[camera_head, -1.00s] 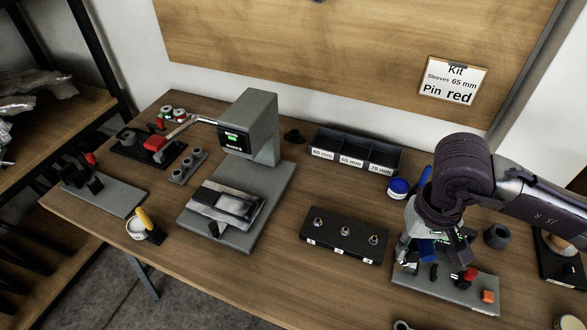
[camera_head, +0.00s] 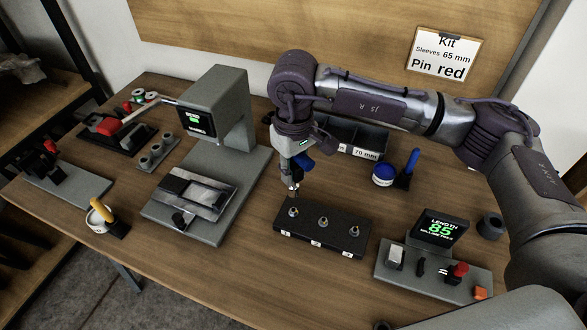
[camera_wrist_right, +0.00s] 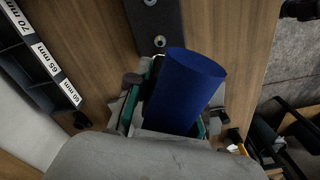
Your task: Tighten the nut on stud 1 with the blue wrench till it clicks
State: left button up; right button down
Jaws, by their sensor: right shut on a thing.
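My right gripper (camera_head: 295,172) is shut on the blue wrench and points down above the left end of the black stud block (camera_head: 270,225). The middle stud (camera_head: 323,221) and right stud (camera_head: 354,231) stand clear. The block's front labels are too small to read. My left gripper is not in view.
A grey gauge (camera_head: 440,230) reading "LENGTH 85" stands right of the block. A grey press (camera_head: 220,100) stands left. Bins (camera_head: 360,135) and a blue-handled tool in a black holder (camera_head: 411,162) are behind. Bare wood lies in front of the block.

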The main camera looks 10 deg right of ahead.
aim_at(294, 185)
jog(key=shift+f, duration=0.4)
jog(key=shift+f+b, duration=0.35)
jog(key=shift+f, duration=0.25)
jog(key=shift+f+b, duration=0.45)
jog(key=shift+f, duration=1.6)
pick_arm(q)
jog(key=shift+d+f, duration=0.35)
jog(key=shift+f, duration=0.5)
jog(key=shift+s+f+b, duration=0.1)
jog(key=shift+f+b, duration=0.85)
jog(key=shift+b, duration=0.05)
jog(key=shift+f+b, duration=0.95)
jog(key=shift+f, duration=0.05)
pick_arm(e)
jog(key=shift+f, duration=0.7)
